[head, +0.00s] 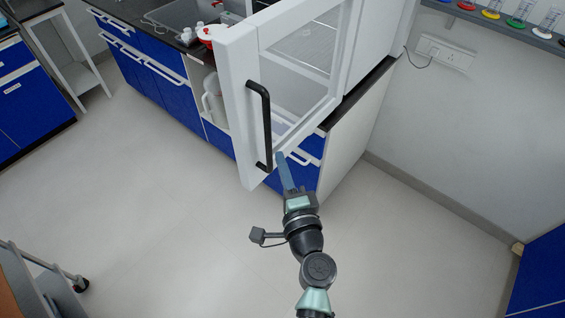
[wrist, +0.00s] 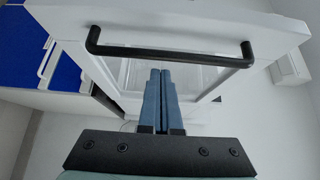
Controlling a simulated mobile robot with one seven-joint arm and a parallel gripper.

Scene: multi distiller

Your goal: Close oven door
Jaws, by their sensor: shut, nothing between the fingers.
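The oven door (head: 237,102) is white with a glass window and stands swung open from the white oven (head: 366,40) on the counter. A black bar handle (head: 267,125) runs up its left side. In the wrist view the door (wrist: 215,22) fills the top, with the handle (wrist: 170,52) across it. My gripper (head: 282,160) is shut and empty, its blue fingers by the door's lower edge, right of the handle's lower end. In the wrist view the fingertips (wrist: 160,75) point toward the door just below the handle. I cannot tell whether they touch the door.
Blue cabinets (head: 160,85) with a dark worktop stand at the left and below the oven. A wall socket (head: 445,52) and a shelf with coloured stands (head: 500,20) are at the right. The floor (head: 160,220) is clear around my arm. A trolley (head: 45,280) stands at lower left.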

